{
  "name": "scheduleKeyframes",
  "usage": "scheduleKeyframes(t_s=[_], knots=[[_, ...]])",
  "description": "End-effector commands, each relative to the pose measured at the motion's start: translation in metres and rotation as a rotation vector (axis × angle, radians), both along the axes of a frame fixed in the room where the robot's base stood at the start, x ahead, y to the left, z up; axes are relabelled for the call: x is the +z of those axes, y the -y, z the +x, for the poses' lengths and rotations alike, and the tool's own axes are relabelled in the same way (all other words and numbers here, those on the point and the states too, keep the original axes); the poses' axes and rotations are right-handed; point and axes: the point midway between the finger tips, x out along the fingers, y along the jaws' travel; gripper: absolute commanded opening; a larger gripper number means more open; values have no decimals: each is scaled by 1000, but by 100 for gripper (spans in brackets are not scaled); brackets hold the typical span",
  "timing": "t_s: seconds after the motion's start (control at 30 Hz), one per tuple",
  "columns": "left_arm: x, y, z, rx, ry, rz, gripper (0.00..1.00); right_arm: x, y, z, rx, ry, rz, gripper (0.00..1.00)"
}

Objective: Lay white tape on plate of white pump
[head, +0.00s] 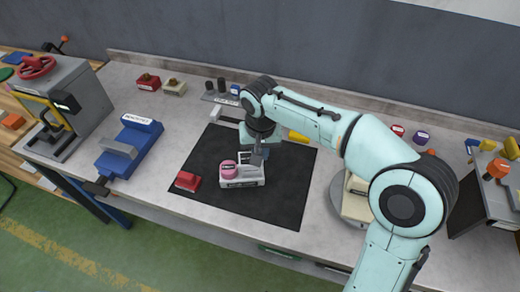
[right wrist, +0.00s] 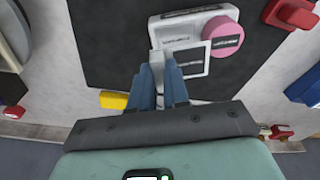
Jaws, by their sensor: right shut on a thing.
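The white pump (head: 245,182) stands on the dark mat and has a round pink top (head: 228,168). The pump also shows in the right wrist view (right wrist: 178,27), with a dark square plate (right wrist: 192,62) in a white frame on its near side. My right gripper (head: 258,156) is over the pump's right rear part. In the right wrist view its blue fingers (right wrist: 170,72) are shut on a small whitish piece (right wrist: 157,60), which looks like the white tape, at the edge of the framed plate. Whether it touches the plate I cannot tell. My left gripper is out of view.
A red block (head: 187,181) lies left of the pump on the dark mat (head: 275,205). A yellow piece (head: 298,136) lies near the mat's rear edge. A blue vise (head: 130,150) stands at the left. The mat's front right is clear.

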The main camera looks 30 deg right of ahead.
Motion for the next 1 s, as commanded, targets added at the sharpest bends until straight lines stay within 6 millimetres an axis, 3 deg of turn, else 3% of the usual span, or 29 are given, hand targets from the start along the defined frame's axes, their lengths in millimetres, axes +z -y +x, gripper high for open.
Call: scheduleKeyframes(t_s=[0.6,1.0], knots=[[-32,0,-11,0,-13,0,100,-46,0,-1,0,-2,0,0],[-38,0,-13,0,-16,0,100,-55,0,0,0,0,0,0]])
